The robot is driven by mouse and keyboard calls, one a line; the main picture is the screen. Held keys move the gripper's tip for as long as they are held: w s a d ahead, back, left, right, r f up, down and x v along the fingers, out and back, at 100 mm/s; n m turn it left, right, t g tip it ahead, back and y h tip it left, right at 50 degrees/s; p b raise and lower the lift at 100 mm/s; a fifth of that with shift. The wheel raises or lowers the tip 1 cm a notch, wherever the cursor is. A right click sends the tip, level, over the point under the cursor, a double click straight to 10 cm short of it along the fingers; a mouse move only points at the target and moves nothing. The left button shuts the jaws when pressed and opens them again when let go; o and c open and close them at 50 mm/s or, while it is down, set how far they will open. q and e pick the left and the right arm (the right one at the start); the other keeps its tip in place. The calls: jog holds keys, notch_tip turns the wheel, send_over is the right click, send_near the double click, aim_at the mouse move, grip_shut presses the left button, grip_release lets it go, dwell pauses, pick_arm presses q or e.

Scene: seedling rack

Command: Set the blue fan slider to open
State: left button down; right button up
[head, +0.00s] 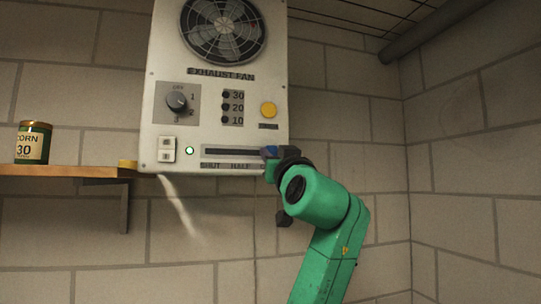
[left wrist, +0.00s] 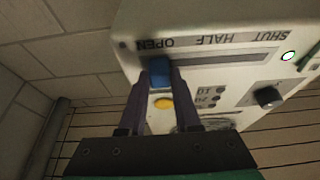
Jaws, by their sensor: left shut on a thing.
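The blue fan slider (head: 270,152) is at the right end of its dark slot on the exhaust fan panel (head: 160,100), partly hidden by my left gripper (head: 276,160). In the left wrist view, where the panel appears upside down, the blue slider (left wrist: 160,72) is between the two fingers of my left gripper (left wrist: 161,80), which is shut on it. It sits beside the word OPEN, with HALF and SHUT farther along the slot. In the head view my gripper hides the OPEN label. My right gripper is not in view.
The panel also carries a fan grille (head: 223,28), a dial (head: 177,100), a yellow button (head: 268,109), a white rocker switch (head: 166,149) and a lit green lamp (head: 190,151). A wooden shelf (head: 70,171) with a corn can (head: 33,143) is at left. The right wall is clear.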

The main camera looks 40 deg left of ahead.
pick_arm(q)
jog(key=shift+d, duration=0.1)
jog(key=c, duration=0.7)
grip_release()
jog(key=shift+c, duration=0.2)
jog(key=shift+o, duration=0.7)
jog(key=shift+w+d, duration=0.15)
jog(key=shift+d, duration=0.05)
jog(key=shift+d+f+b, duration=0.2)
jog(key=shift+f+b, duration=0.1)
jog(key=shift+b, duration=0.1)
jog(key=b+v, duration=0.7)
jog(key=v, duration=0.7)
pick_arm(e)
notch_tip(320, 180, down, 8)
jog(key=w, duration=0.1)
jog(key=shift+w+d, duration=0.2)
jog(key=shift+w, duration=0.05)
pick_arm(q)
jog(key=shift+r, duration=0.15)
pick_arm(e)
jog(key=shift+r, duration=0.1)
